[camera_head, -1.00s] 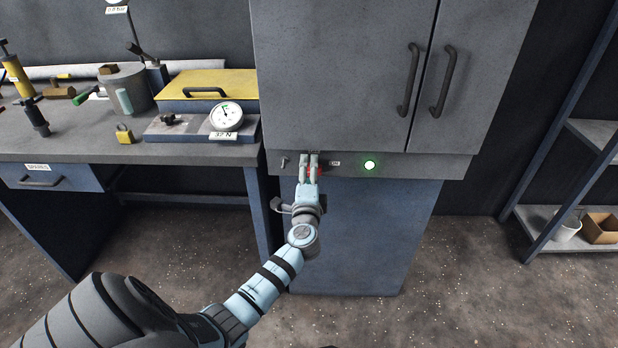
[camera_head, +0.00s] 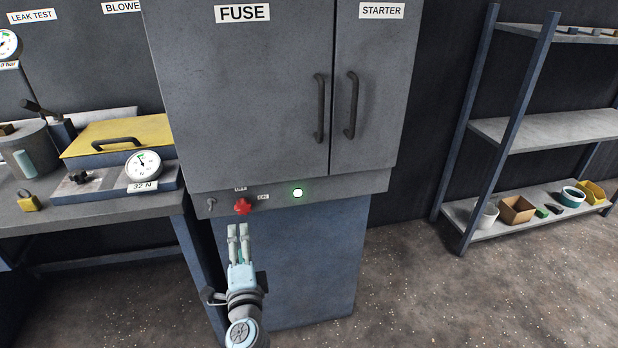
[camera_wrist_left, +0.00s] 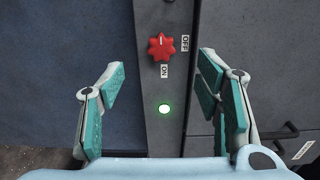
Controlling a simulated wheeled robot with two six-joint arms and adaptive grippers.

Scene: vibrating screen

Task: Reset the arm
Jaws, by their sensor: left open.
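My left gripper (camera_head: 238,232) is open and empty, just below and in front of the red knob (camera_head: 242,206) on the cabinet's lower strip. In the left wrist view the gripper's teal-padded fingers (camera_wrist_left: 158,95) are spread wide, and the red knob (camera_wrist_left: 161,47) sits beyond them, untouched. Labels beside the knob read OFF and ON; its white mark lies nearer the ON–OFF line's upper side in that view, exact setting unclear. A green lamp (camera_head: 297,192) is lit to the right of the knob. My right gripper is not in view.
The grey cabinet (camera_head: 250,110) carries FUSE and STARTER labels and two door handles. A workbench (camera_head: 90,215) with a gauge (camera_head: 143,163) and a yellow-lidded box (camera_head: 120,132) stands at left. A shelf rack (camera_head: 545,125) stands at right. Floor between cabinet and rack is clear.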

